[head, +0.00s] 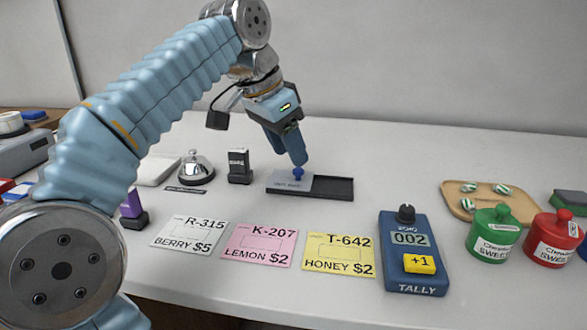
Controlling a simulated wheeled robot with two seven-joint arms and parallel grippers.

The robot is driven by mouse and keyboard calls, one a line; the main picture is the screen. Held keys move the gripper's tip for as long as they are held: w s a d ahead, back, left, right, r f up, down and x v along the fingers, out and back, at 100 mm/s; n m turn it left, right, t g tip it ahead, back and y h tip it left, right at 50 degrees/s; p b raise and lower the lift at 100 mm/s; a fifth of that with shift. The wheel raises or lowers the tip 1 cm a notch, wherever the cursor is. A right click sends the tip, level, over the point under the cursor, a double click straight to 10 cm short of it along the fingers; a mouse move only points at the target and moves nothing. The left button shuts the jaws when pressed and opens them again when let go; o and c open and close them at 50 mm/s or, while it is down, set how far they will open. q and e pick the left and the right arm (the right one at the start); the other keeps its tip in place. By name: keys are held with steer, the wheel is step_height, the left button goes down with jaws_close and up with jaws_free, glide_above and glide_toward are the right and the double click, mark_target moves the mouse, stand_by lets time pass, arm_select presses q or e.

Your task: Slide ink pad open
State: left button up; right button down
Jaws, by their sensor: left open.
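The ink pad (332,188) lies flat near the middle of the counter. It is a dark, shallow tray with a grey sliding lid (281,184) over its left part; the right part shows dark and uncovered. A small blue knob (298,173) stands on the lid near its right edge. My left gripper (299,163) points down with its blue fingertips right at the knob, from above. The gripper is open; from this angle I cannot tell whether its fingers touch the knob. My right gripper is not in view.
A black stamp (239,167) and a bell (196,168) stand left of the pad. Price cards, including a pink one (259,245), and a blue tally counter (411,252) lie in front. Right of the pad is bare counter up to a wooden tray (458,204).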

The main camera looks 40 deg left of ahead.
mark_target(294, 171)
arm_select(q)
steer(key=shift+x, duration=1.75)
steer(key=shift+c, duration=0.2)
jaws_close()
